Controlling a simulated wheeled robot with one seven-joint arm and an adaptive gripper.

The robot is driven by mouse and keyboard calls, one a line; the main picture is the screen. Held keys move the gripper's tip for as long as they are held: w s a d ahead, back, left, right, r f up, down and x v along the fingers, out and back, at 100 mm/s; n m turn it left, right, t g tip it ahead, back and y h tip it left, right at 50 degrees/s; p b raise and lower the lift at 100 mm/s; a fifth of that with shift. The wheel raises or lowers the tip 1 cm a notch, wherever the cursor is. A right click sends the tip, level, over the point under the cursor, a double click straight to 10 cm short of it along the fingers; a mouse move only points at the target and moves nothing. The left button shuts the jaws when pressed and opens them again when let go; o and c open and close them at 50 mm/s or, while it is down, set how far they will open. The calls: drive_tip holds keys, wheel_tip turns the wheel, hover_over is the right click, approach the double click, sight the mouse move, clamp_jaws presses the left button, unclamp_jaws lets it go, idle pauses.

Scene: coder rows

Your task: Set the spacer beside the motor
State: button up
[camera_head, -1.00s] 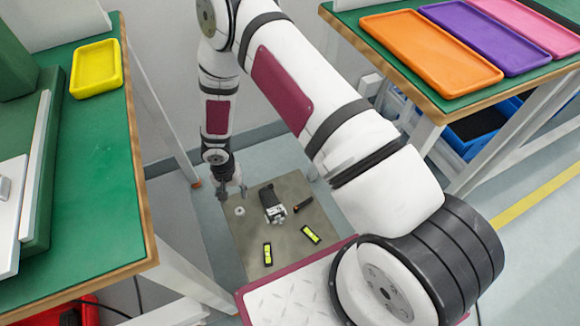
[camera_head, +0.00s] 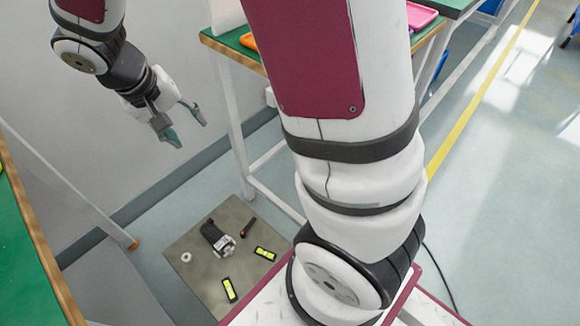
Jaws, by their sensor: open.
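A small pale ring, which looks like the spacer (camera_head: 186,257), lies on a brown-grey board (camera_head: 200,284) low down, near its left edge. The motor (camera_head: 212,232), a dark cylinder with a silvery end, lies on the same board to the right of the ring. A gap separates the two. My gripper (camera_head: 186,128) is open and empty, held high above and up-left of the board, with its fingers pointing down and right.
Two black-and-yellow pieces (camera_head: 229,290) (camera_head: 265,254) and a short dark rod (camera_head: 248,227) also lie on the board. A green table (camera_head: 30,255) stands at the left. Another table (camera_head: 232,42) with trays stands at the back. My arm covers much of the middle.

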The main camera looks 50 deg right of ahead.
drive_tip(key=s+d+r, duration=0.3)
drive_tip(key=s+r, duration=0.7)
drive_tip(key=s, duration=0.3)
drive_tip(key=s+a+r+n+y, duration=0.1)
drive_tip(key=s+a+y, duration=0.1)
drive_tip(key=s, duration=0.6)
drive_tip(key=s+a+r+n+y, duration=0.1)
drive_tip(key=s, duration=0.8)
drive_tip(key=shift+a+n+g+y, duration=0.35)
drive_tip(key=shift+n+g+y, duration=0.05)
wheel_tip(320, 180, up, 17)
drive_tip(key=w+t+p, duration=0.2)
drive_tip(key=p, duration=1.4)
drive_tip(key=shift+d, duration=0.15)
drive_tip(key=r+p, duration=0.5)
drive_tip(key=s+r+t+p, duration=0.1)
drive_tip(key=r+p, duration=0.4)
drive_tip(key=s+r+t+p, duration=0.1)
drive_tip(key=r+p, duration=0.4)
drive_tip(key=r, duration=0.1)
drive_tip(key=shift+d, duration=0.15)
drive_tip(key=shift+c, duration=0.3)
